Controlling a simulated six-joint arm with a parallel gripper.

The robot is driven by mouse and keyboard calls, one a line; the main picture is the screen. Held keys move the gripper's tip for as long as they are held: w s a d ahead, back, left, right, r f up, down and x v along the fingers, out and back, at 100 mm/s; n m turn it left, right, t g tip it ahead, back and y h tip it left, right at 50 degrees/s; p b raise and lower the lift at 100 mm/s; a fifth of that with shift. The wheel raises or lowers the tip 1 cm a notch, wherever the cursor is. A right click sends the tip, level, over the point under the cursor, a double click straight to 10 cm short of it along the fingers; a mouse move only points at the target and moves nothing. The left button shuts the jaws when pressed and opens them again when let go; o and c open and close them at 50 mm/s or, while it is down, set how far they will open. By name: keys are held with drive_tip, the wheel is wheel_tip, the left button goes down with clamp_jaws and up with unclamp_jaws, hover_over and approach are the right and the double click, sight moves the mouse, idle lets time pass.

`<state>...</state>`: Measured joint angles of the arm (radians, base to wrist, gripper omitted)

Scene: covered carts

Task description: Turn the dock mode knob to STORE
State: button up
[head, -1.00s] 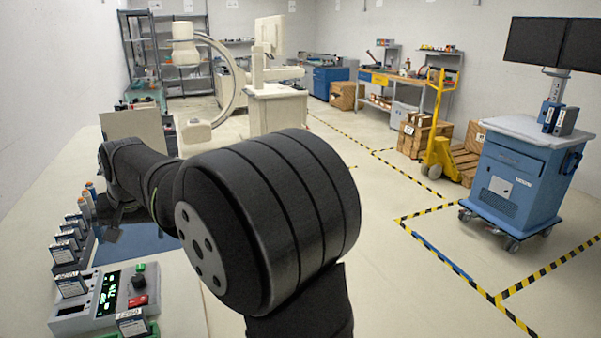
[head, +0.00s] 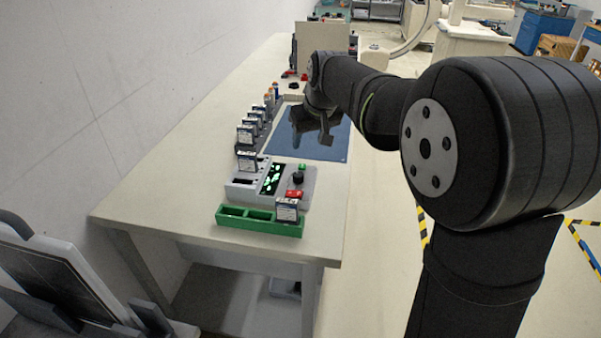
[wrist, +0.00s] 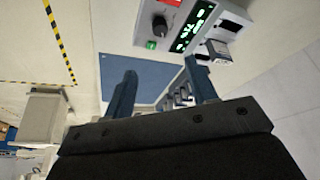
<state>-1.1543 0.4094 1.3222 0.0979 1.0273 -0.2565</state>
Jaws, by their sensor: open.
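The dock (head: 243,190) is a grey box with a lit green display (head: 272,178) on the table. Its black round knob (head: 298,178) stands on the right side of the panel, between a small green button and a red switch. The knob also shows at the top of the wrist view (wrist: 159,22). I cannot read its setting or any STORE label. My gripper (head: 318,132) is over the blue mat, beyond the dock in the head view. In the wrist view its two blue fingers (wrist: 163,84) are apart and empty, clear of the knob.
A green tray (head: 232,220) with a labelled block (head: 287,210) lies in front of the dock. Several labelled modules (head: 247,135) stand in a row behind it, left of the blue mat (head: 325,147). The table's (head: 160,200) left side is clear.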

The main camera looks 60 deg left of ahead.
sight(300, 174)
drive_tip(key=x, duration=1.7)
drive_tip(key=shift+f, duration=0.1)
drive_tip(key=shift+d, duration=0.1)
drive_tip(key=c, duration=1)
drive_tip(key=shift+o, duration=0.2)
drive_tip(key=shift+n, duration=0.3)
drive_tip(key=n, duration=0.1)
drive_tip(key=n+g, duration=0.1)
drive_tip(key=n, duration=0.1)
drive_tip(key=shift+w+n+g, duration=0.25)
drive_tip(key=shift+n+g, duration=0.05)
drive_tip(key=shift+w+n+g+h, duration=0.1)
drive_tip(key=shift+n+g+h, duration=0.25)
drive_tip(key=shift+n, duration=0.75)
drive_tip(key=shift+n+g+h, duration=0.15)
drive_tip(key=shift+n+g, duration=0.3)
drive_tip(key=shift+n, duration=0.65)
